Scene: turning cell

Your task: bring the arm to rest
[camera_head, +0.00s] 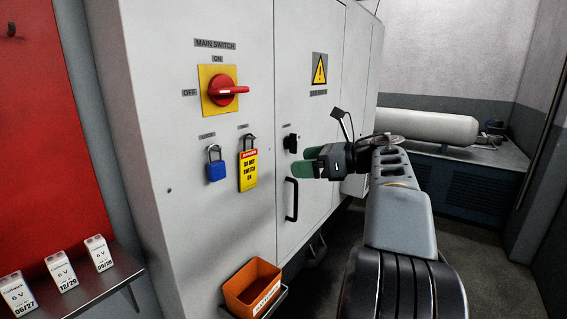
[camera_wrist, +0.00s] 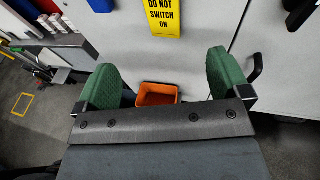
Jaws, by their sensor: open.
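My gripper (camera_head: 306,161) is in front of the grey cabinet (camera_head: 185,130), to the right of the yellow tag. In the wrist view, its two green fingers (camera_wrist: 162,80) are spread wide with nothing between them. My arm reaches in from the lower right and is bent at the wrist. The red main switch handle (camera_head: 228,90) on its yellow plate points sideways, toward the right. A blue padlock (camera_head: 216,170) and a yellow "do not switch on" tag (camera_head: 248,172) hang on the cabinet below it. The tag also shows in the wrist view (camera_wrist: 162,18).
An orange bin (camera_head: 252,287) sits low at the cabinet. A black door handle (camera_head: 291,199) and a black lock (camera_head: 290,143) are close to my gripper. Several small white boxes (camera_head: 101,252) stand on a shelf at left. A white tank (camera_head: 428,126) lies at the back right.

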